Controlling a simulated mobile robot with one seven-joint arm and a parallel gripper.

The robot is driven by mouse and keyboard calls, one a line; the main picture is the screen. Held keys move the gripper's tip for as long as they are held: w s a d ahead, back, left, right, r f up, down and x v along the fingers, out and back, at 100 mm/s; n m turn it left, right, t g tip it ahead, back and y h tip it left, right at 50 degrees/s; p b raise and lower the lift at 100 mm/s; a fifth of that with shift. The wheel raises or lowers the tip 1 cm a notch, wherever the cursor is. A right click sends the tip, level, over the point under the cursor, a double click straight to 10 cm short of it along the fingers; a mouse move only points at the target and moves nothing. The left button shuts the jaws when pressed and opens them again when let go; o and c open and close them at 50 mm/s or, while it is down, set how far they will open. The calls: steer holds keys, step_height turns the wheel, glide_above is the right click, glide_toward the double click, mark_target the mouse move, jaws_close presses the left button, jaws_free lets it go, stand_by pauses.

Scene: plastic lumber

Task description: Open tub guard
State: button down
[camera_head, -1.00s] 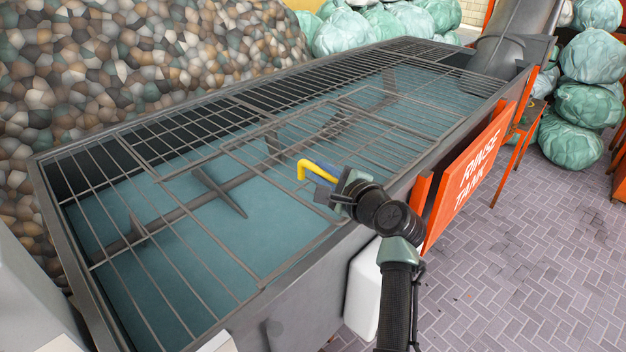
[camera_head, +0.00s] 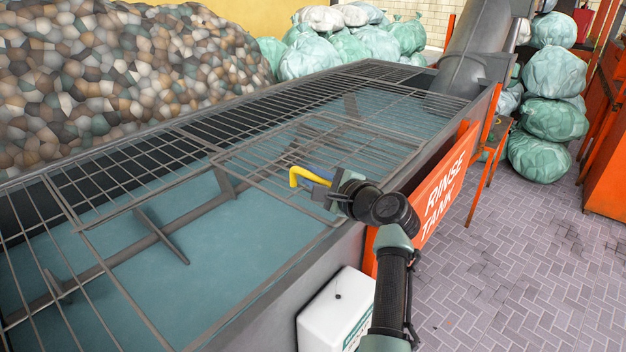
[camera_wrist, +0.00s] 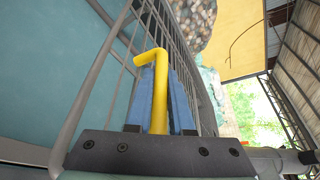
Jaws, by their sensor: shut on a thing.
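The tub guard (camera_head: 325,145) is a grey metal grid panel lying over the top of the rinse tank, near its middle. A bent yellow handle (camera_head: 297,176) rises by its front edge. My gripper (camera_head: 320,182) is at that edge, reaching in from the tank's right side. In the wrist view, its blue fingers (camera_wrist: 159,100) are shut on the yellow handle (camera_wrist: 158,88), which runs between them with its bent end beyond the tips. The handle's lower joint to the guard is hidden. An unbarred opening over the water (camera_head: 215,235) lies to the left of the guard.
Fixed bars (camera_head: 130,175) cover the tank's far side. An orange RINSE TANK sign (camera_head: 447,185) and a white box (camera_head: 335,315) are on the near wall. Green bags (camera_head: 553,110) stand at the back right. The brick floor (camera_head: 520,275) on the right is clear.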

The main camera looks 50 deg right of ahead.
steer(key=c, duration=0.8)
jaws_free()
steer(key=shift+s, duration=0.1)
steer(key=b+v, duration=0.2)
steer(key=v, duration=1.1)
steer(key=shift+r+b, duration=0.1)
steer(key=shift+b, duration=0.25)
